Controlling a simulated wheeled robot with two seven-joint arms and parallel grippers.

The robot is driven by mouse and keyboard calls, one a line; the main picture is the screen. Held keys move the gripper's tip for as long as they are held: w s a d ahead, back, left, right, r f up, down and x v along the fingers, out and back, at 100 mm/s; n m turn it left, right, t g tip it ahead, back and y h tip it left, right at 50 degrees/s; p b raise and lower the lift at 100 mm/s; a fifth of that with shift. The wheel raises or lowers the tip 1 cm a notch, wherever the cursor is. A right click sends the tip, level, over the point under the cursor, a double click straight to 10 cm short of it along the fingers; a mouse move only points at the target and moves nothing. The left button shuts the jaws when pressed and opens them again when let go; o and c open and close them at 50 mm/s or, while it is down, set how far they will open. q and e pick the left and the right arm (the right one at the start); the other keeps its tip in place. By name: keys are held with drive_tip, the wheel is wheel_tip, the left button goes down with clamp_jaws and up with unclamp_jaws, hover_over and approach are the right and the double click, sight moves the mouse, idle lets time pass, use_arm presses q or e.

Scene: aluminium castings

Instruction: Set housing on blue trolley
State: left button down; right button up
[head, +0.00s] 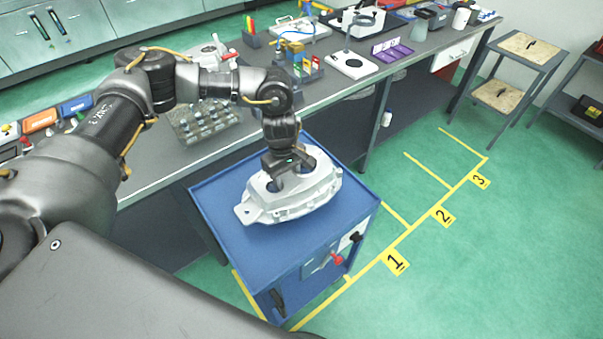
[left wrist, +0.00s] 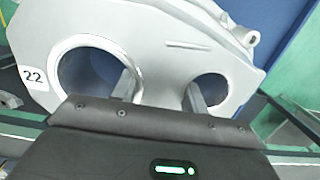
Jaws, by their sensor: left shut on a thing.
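The housing (head: 292,193) is a silver-grey aluminium casting with two large round holes. It is over the top of the blue trolley (head: 335,218), and I cannot tell whether it rests on it or hangs just above. My left gripper (head: 289,178) reaches down onto the housing from above. In the left wrist view the housing (left wrist: 140,35) bears a label "22", and the fingers of my left gripper (left wrist: 160,92) reach into its two holes, shut on the wall between them. The blue trolley (left wrist: 283,35) shows behind it. My right gripper is not in view.
A long grey workbench (head: 300,108) with tools, trays and fixtures runs behind the trolley. Yellow floor lines mark bays 1 (head: 396,262), 2 (head: 442,216) and 3 (head: 480,181); the trolley stands beside marker 1. The green floor (head: 480,270) at right is clear.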

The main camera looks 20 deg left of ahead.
use_arm(q)
drive_tip(key=shift+w+a+f+p, duration=0.2)
drive_tip(key=shift+w+a+f, duration=0.05)
drive_tip(key=shift+a+f, duration=0.35)
drive_tip(key=shift+w+a+f+p, duration=0.2)
drive_tip(key=shift+a+f, duration=0.25)
drive_tip(key=shift+f, duration=0.15)
drive_tip(key=shift+a+f+p, duration=0.15)
drive_tip(key=shift+f+p, duration=0.15)
wheel_tip(320, 180, down, 2)
drive_tip(key=shift+f+p, duration=0.1)
drive_tip(key=shift+p, duration=0.55)
drive_tip(key=shift+f, duration=0.35)
drive_tip(key=shift+f, duration=0.15)
drive_tip(key=c, duration=0.8)
unclamp_jaws()
drive_tip(key=shift+s, duration=0.1)
drive_tip(key=shift+o, duration=0.2)
